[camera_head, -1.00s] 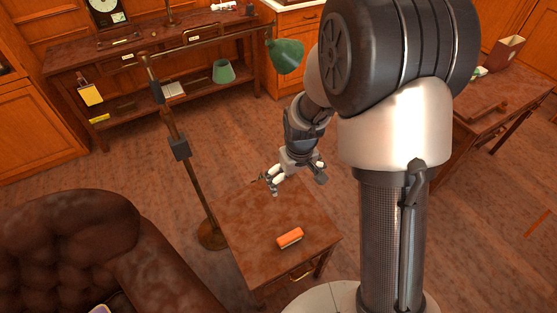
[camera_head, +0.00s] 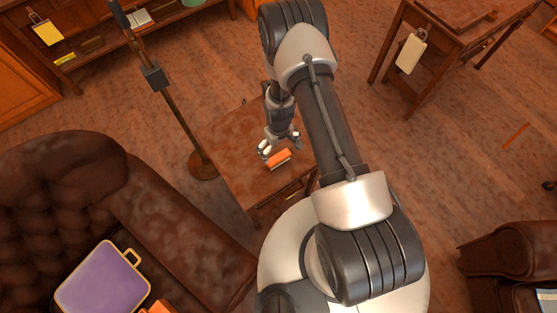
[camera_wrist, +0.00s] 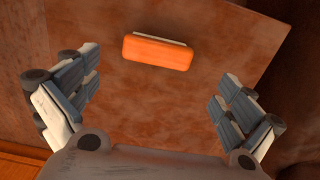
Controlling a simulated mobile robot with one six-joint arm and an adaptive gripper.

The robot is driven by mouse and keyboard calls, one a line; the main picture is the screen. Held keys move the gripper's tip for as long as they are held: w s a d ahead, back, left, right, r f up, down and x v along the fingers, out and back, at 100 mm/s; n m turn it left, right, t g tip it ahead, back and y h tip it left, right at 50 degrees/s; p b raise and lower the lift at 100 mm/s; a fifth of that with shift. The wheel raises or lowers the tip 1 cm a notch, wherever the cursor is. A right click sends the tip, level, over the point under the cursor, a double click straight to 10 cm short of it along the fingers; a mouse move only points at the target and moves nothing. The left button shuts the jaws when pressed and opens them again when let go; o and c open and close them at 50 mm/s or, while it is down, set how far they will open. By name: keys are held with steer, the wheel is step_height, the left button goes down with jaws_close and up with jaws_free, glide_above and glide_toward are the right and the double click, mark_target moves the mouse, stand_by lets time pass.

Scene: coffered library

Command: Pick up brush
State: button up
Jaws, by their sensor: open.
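The brush (camera_head: 279,159) has an orange back and a thin pale edge. It lies on the small brown side table (camera_head: 234,135). In the wrist view the brush (camera_wrist: 157,53) lies crosswise near the top middle, on the bare tabletop (camera_wrist: 150,110). My gripper (camera_head: 281,150) is over the table, close to the brush. In the wrist view my gripper (camera_wrist: 158,105) is open, with its fingers wide apart and nothing between them. The brush is ahead of the fingertips, centred between the two sides. The exact height above the table is hard to tell.
A brown tufted leather sofa (camera_head: 150,200) with a purple case (camera_head: 103,280) stands left of the table. A lamp pole (camera_head: 175,120) rises beside the table's left edge. A desk with a clipboard (camera_head: 411,54) is at upper right. Open floor lies right.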

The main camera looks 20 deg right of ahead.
mark_target(279, 157)
steer(key=f+b, duration=0.2)
steer(key=f, duration=0.7)
steer(key=shift+w+f+b, duration=0.15)
steer(key=shift+w+b, duration=0.05)
steer(key=shift+b, duration=0.1)
steer(key=c, duration=0.9)
